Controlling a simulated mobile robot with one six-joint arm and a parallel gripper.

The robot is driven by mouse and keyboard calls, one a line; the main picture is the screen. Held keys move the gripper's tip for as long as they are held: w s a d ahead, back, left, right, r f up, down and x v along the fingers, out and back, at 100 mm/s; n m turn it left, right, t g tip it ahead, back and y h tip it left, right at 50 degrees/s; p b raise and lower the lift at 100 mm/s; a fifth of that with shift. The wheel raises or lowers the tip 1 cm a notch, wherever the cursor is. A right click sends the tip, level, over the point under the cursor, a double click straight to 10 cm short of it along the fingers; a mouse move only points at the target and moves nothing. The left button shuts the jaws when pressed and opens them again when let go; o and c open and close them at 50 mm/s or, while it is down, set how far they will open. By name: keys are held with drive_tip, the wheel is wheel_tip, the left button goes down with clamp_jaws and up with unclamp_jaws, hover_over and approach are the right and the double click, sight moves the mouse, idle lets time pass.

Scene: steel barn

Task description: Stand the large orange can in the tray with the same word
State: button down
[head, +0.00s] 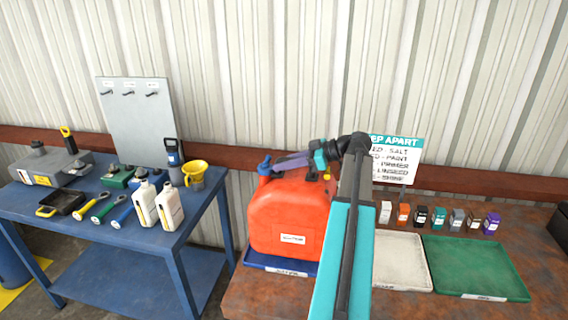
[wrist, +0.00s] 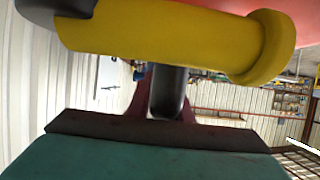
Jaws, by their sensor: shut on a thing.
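The large orange can (head: 285,225) stands upright at the left end of the rusty table, at the blue tray (head: 252,262). It looks to be over or in that tray; its base edge hides whether it rests on the tray floor. In the wrist view a yellow bar-like part (wrist: 175,35) lies across my jaws, with the orange body at the upper right. The blue tray's front label is not legible.
A white tray (head: 412,262) and a green tray (head: 475,265) lie to the right. Several small containers (head: 421,216) line the back, below a "keep apart" sign (head: 392,152).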

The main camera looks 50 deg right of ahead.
sight(281, 173)
drive_tip(key=shift+f+p, duration=0.85)
drive_tip(key=shift+f, duration=0.75)
drive_tip(key=c, duration=1.6)
unclamp_jaws()
drive_tip(key=shift+f, duration=0.1)
drive_tip(key=shift+s, duration=0.1)
drive_tip(key=b+v, duration=0.4)
drive_tip(key=v, duration=0.7)
drive_tip(key=shift+b, duration=0.4)
drive_tip(key=shift+s+d+r, duration=0.2)
drive_tip(key=shift+s+r, duration=0.1)
drive_tip(key=shift+s, duration=0.05)
